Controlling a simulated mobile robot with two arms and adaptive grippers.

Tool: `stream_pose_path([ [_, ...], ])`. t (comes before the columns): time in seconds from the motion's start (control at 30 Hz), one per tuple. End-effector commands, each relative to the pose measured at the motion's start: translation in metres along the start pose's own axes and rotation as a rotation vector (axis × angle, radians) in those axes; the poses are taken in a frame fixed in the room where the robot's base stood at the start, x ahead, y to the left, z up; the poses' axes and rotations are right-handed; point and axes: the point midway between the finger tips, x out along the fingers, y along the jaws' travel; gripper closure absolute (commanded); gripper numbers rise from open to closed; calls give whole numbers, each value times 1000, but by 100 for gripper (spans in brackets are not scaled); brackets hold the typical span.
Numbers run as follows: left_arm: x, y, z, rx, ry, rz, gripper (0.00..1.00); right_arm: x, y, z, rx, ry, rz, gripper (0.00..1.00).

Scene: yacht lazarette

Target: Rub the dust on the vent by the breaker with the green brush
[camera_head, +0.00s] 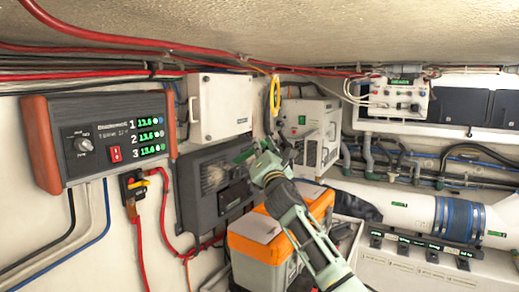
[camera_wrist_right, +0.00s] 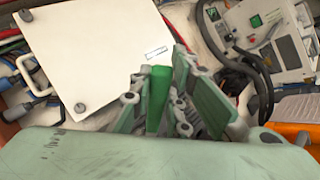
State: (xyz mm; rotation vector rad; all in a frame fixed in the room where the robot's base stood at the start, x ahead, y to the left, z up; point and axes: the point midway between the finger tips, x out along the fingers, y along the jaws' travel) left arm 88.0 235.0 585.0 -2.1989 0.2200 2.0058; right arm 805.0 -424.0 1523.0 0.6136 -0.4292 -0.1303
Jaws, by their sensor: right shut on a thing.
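A dark grey box (camera_head: 196,217) on the left wall has a vent with a pale dusty patch (camera_head: 213,175) on its upper left. My right gripper (camera_head: 262,160) is in front of the box, to the right of the patch. It is shut on the green brush (camera_head: 243,156), whose visible end points left towards the vent. The brush also shows as a green block (camera_wrist_right: 158,97) between the fingers in the wrist view. Whether it touches the vent I cannot tell. A small black and yellow switch, perhaps the breaker (camera_head: 132,186), is on the wall left of the vent. My left gripper is not in view.
A white box (camera_head: 220,107) is mounted above the vent. An orange and grey case (camera_head: 258,245) stands below my right gripper. A display panel (camera_head: 110,137) and red cables (camera_head: 163,215) are at left. A white pipe (camera_head: 400,208) with a blue band lies at right.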

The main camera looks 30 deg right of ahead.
Motion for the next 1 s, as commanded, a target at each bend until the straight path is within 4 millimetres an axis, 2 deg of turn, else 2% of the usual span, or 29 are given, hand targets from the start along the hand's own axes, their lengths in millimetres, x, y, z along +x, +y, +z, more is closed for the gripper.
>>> stream_pose_path([
  [0.07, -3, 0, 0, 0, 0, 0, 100, 1, 4, 4, 2, 0, 3, 100],
  [1.0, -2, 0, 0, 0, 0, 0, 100, -38, 44, -12, 2, 0, 2, 100],
])
